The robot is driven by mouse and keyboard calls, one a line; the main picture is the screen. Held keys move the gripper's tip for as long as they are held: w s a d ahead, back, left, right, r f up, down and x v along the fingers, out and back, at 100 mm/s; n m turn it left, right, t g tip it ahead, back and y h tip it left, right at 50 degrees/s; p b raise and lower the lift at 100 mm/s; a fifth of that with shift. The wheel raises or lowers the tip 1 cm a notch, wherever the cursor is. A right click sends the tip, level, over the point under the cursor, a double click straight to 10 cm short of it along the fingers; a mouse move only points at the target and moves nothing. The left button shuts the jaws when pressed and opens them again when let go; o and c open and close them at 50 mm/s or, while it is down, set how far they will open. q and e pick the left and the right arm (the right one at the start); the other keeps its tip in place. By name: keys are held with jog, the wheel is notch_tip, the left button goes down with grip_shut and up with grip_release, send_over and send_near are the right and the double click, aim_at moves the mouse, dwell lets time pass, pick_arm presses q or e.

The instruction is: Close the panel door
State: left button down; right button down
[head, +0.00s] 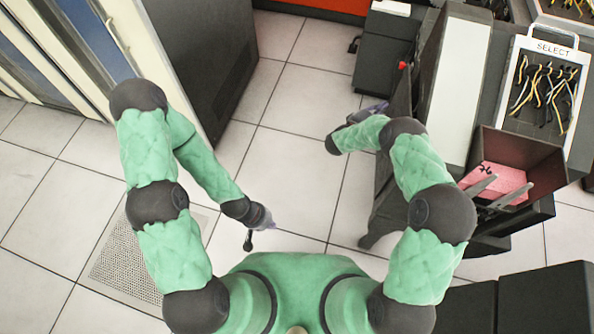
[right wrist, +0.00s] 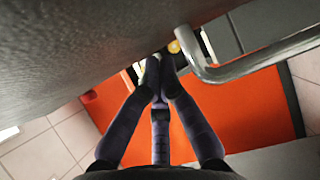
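A dark upright panel (head: 397,118), which looks like the panel door, stands beside the white-topped unit on the right in the head view. Its hinge and how far it stands open are unclear. My right gripper (head: 376,108) is close to the left of this panel, near its far end. In the right wrist view, its fingertips (right wrist: 160,70) come together with nothing visible between them. A dark grey surface (right wrist: 80,55) and a metal bar handle (right wrist: 250,68) are close to the fingers there; contact is unclear. My left gripper (head: 261,224) hangs over the floor, apart from everything; its opening is too small to judge.
A white-topped unit (head: 459,85), a tool board marked SELECT (head: 556,48) and a dark box with pink cards (head: 545,158) fill the right side. Cabinets (head: 95,40) and a dark panel (head: 212,60) stand at the left. The tiled floor (head: 290,115) between is clear.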

aim_at(389, 109)
jog(key=shift+s+d+m+g+h, duration=0.1)
jog(key=shift+d+m+g+h, duration=0.3)
jog(key=shift+d, duration=0.4)
jog(key=shift+s+d+m+g+h, duration=0.1)
jog(key=shift+d+m+g+h, duration=0.2)
jog(key=shift+d+g, duration=0.35)
jog(key=shift+d, duration=0.2)
pick_arm(q)
jog(key=shift+a, duration=0.15)
